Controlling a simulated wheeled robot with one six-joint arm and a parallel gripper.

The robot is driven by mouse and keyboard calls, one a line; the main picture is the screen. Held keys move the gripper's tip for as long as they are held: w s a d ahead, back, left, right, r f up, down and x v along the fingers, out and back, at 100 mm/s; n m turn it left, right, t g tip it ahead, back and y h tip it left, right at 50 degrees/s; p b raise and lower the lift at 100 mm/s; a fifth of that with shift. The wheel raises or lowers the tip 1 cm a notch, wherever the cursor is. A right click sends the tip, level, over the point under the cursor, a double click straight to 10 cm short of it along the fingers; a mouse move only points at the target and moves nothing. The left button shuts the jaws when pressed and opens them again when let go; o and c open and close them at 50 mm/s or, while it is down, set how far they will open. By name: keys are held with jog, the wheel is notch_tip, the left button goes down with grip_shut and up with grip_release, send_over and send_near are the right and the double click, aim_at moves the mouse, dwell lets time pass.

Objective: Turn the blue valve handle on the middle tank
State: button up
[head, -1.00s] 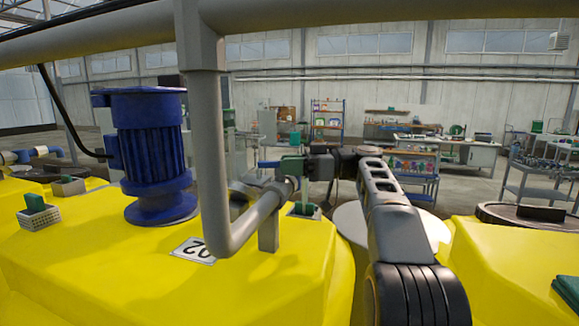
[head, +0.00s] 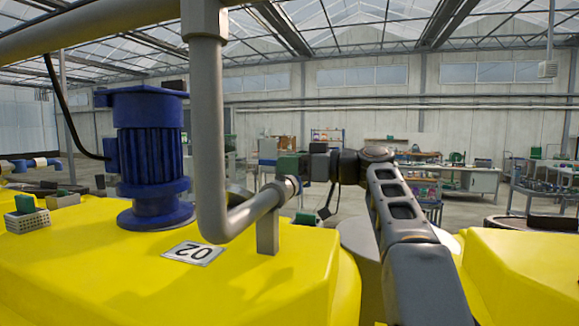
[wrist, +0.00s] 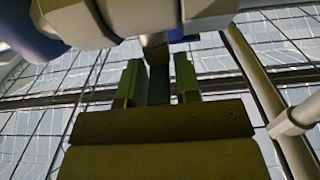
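The middle tank (head: 290,275) is yellow, with a plate reading 02 (head: 194,253). My gripper (head: 288,165) has green fingers and reaches left to the end of the grey pipe above the tank. In the wrist view my gripper (wrist: 160,75) has a finger close along each side of a narrow dark bar, which appears to be the blue valve handle (wrist: 158,90) in shadow. The bar fills most of the gap, so the fingers look closed on it. In the head view the handle is hidden behind the fingers and pipe.
A grey pipe (head: 210,130) drops and bends toward the valve, left of my gripper. A blue motor (head: 151,155) stands on the tank. Another yellow tank (head: 530,270) is at right. Benches and shelves stand far behind, with open floor before them.

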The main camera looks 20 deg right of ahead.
jog(key=shift+o, duration=1.2)
jog(key=shift+d, duration=0.1)
jog(key=b+v, duration=0.2)
jog(key=v, duration=1.1)
jog(key=shift+s+d, duration=0.25)
jog(key=shift+s, duration=0.05)
